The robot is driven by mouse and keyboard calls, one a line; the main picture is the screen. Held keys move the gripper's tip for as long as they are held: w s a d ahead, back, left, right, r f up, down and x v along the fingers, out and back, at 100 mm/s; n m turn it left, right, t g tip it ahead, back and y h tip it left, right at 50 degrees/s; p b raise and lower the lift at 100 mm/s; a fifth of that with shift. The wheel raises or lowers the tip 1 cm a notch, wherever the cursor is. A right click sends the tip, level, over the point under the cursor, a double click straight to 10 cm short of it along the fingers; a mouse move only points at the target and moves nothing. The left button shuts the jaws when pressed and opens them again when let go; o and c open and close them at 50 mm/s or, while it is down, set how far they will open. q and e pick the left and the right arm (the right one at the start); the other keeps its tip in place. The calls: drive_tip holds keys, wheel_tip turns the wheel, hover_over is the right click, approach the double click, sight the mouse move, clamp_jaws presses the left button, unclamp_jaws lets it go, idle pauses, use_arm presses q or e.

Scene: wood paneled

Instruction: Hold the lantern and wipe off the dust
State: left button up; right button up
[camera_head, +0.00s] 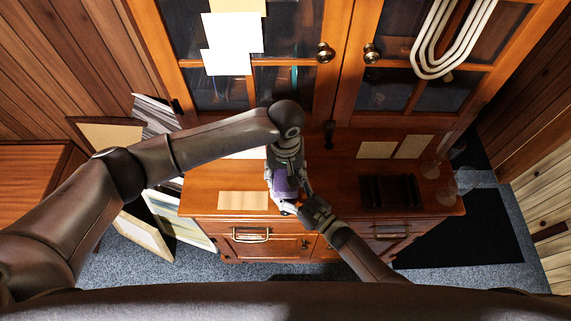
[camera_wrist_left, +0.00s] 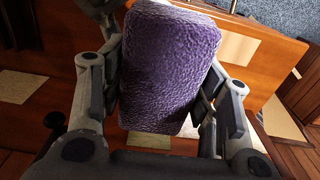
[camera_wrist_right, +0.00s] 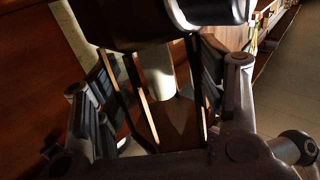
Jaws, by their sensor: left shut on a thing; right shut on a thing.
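A purple rough-textured sponge (camera_wrist_left: 170,65) fills the middle of the left wrist view, and its purple side shows in the head view (camera_head: 281,184). My left gripper (camera_head: 284,172) is shut on it, with fingers on both sides. The lantern (camera_wrist_right: 172,118) shows in the right wrist view as a dark frame with flat panes and a pale, candle-like cylinder inside. My right gripper (camera_wrist_right: 158,80) is shut on it. In the head view my right gripper (camera_head: 306,205) is close beside the sponge. The lantern is mostly hidden there. I cannot tell whether sponge and lantern touch.
Both grippers are over a wooden cabinet (camera_head: 340,180) with drawers. A dark box (camera_head: 391,190) and clear glassware (camera_head: 445,190) stand at its right. Paper sheets (camera_head: 243,200) lie on top. Glass doors (camera_head: 285,85) rise behind; picture frames (camera_head: 145,235) lean at the left.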

use_arm(q)
drive_tip(key=shift+s, duration=0.7)
use_arm(e)
drive_tip(key=shift+s+d+f, duration=0.1)
drive_tip(key=shift+s+f, duration=0.15)
drive_tip(key=shift+f, duration=0.15)
use_arm(q)
drive_tip(key=shift+w+f, duration=0.1)
drive_tip(key=shift+w, duration=3.3)
drive_tip(key=shift+r, duration=4.05)
drive_tip(key=shift+s, duration=0.15)
drive_tip(key=shift+f, duration=0.1)
